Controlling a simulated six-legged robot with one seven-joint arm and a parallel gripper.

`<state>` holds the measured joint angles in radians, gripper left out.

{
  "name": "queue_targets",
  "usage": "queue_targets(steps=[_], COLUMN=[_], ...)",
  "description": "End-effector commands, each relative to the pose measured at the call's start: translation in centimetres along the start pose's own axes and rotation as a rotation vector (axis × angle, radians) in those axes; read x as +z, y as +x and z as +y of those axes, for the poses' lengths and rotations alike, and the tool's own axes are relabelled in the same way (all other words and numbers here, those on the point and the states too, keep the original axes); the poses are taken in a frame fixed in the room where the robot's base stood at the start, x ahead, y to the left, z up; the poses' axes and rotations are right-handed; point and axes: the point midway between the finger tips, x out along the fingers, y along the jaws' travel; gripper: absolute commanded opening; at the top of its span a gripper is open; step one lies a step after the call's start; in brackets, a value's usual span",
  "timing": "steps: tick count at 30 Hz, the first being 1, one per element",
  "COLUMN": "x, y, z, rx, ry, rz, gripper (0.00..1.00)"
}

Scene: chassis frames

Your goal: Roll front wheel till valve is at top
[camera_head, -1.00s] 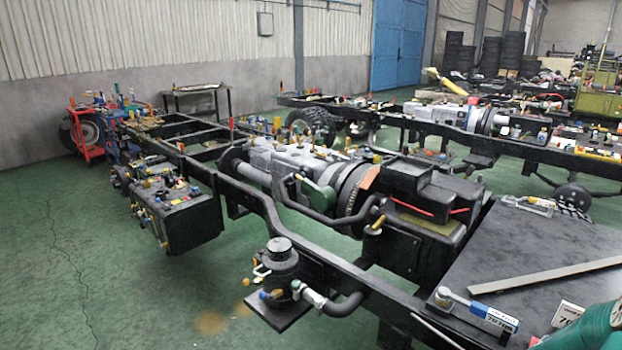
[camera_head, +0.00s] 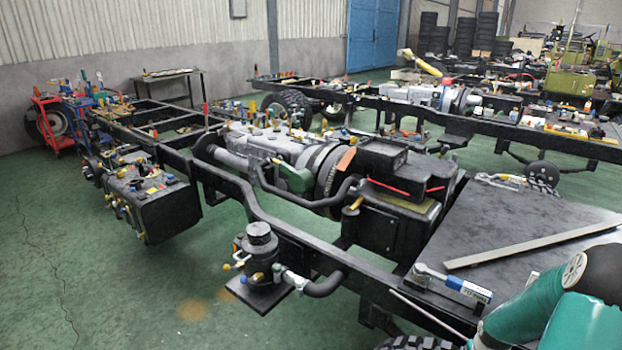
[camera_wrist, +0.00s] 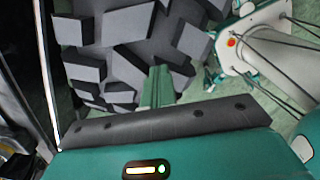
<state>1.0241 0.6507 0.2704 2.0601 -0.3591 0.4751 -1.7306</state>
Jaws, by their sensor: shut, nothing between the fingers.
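A black tyre with chunky tread blocks (camera_wrist: 130,45) fills the upper left and middle of the wrist view. The top edge of a tyre (camera_head: 412,343) also shows at the bottom of the head view, below the near chassis rail. My gripper (camera_wrist: 157,85) is shut and empty, its green fingers pointing at the tread; I cannot tell whether they touch it. The gripper is not visible in the head view, where only my teal arm shows at the lower right. No valve is visible in either view; the wheel's side face is hidden.
The near chassis frame (camera_head: 235,190) runs diagonally across the head view. A dark flat panel (camera_head: 500,235) on it bears a long metal strip (camera_head: 535,240) and a torque-wrench-like tool (camera_head: 452,283). A canister (camera_head: 260,245) juts out at the near side. Green floor is clear at left.

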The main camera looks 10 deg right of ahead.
Motion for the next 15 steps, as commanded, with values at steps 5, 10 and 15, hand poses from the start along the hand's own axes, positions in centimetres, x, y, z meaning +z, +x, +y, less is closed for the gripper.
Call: queue_targets(steps=[5,10,15], x=[0.05,0.02,-0.39], y=[0.04,0.04,0.14], z=[-0.06,-0.04,0.2], rx=[-0.002,-0.002,-0.001], ry=[0.002,0.002,0.001], rz=[0.0,-0.001,0.0], gripper=[0.0,0.0,0.0])
